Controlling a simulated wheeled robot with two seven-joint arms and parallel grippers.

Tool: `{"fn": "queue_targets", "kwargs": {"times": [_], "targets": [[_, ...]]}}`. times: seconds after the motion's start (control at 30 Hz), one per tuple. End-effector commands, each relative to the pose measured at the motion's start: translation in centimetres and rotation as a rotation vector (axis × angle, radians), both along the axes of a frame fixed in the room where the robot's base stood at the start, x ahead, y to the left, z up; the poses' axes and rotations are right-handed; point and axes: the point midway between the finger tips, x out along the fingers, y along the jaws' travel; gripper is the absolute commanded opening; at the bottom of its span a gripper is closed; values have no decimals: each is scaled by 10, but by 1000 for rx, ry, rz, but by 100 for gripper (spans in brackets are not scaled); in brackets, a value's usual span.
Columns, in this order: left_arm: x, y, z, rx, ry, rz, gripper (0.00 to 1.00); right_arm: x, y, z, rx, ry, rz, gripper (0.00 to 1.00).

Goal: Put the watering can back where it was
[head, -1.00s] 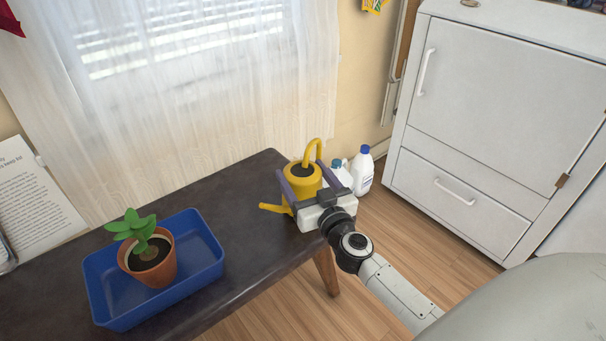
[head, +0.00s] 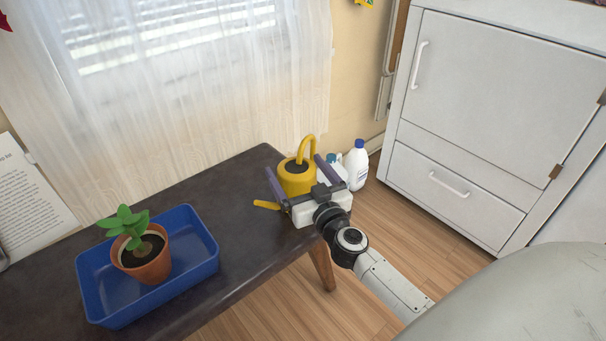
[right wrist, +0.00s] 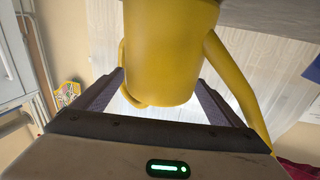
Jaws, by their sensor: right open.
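The yellow watering can (head: 295,181) stands upright at the far right end of the dark table (head: 240,185). Its spout points left and its looped handle rises at the top. My right gripper (head: 293,164) is open, with one purple-grey finger on each side of the can. The gripper body hides the can's lower front. In the right wrist view the can (right wrist: 172,50) fills the space between the spread fingers, with gaps visible beside it. My left gripper is not in view.
A blue tray (head: 100,312) with a potted plant (head: 143,262) sits on the table's left part. White bottles (head: 356,165) with blue caps stand beyond the table's right end. A white cabinet (head: 490,110) stands at right. The table's middle is clear.

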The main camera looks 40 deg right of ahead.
Motion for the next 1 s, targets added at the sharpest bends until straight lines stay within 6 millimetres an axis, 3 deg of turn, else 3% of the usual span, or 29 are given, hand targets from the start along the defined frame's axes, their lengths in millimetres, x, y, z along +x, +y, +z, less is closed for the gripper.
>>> {"fn": "queue_targets", "kwargs": {"times": [0.6, 1.0], "targets": [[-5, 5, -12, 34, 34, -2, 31, -107, 21, -1, 0, 3, 0, 91], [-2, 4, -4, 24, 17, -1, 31, -118, 24, 1, 1, -1, 0, 91]]}}
